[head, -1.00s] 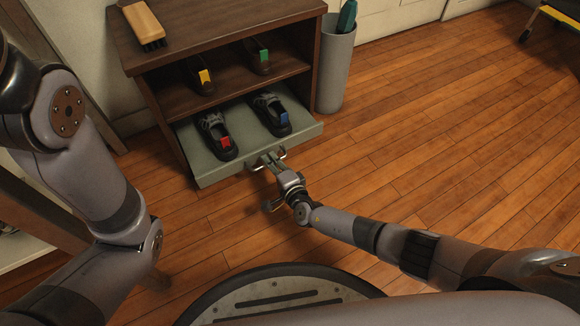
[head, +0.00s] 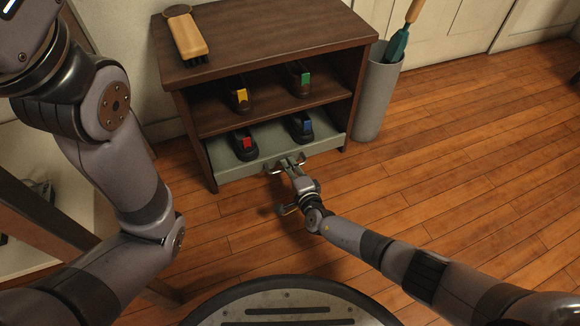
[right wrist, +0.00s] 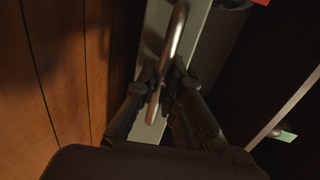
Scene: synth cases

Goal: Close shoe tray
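The grey-green shoe tray (head: 232,169) sticks out a little from the lower bay of the brown wooden cabinet (head: 352,85). On it are a dark shoe with a red tag (head: 246,148) and one with a blue tag (head: 302,129), their front parts hidden under the shelf. My right gripper (head: 287,164) is at the metal handle on the tray's front. In the right wrist view the curved handle (right wrist: 176,42) passes between the fingers (right wrist: 160,85), which look shut on it. My left arm shows at the left, but its gripper is out of view.
A shoe with a yellow tag (head: 240,99) and one with a green tag (head: 300,84) stand on the upper shelf. A brush (head: 186,33) lies on the cabinet top. A grey bin (head: 376,98) with an umbrella (head: 400,44) stands right of the cabinet. The wooden floor at the right is clear.

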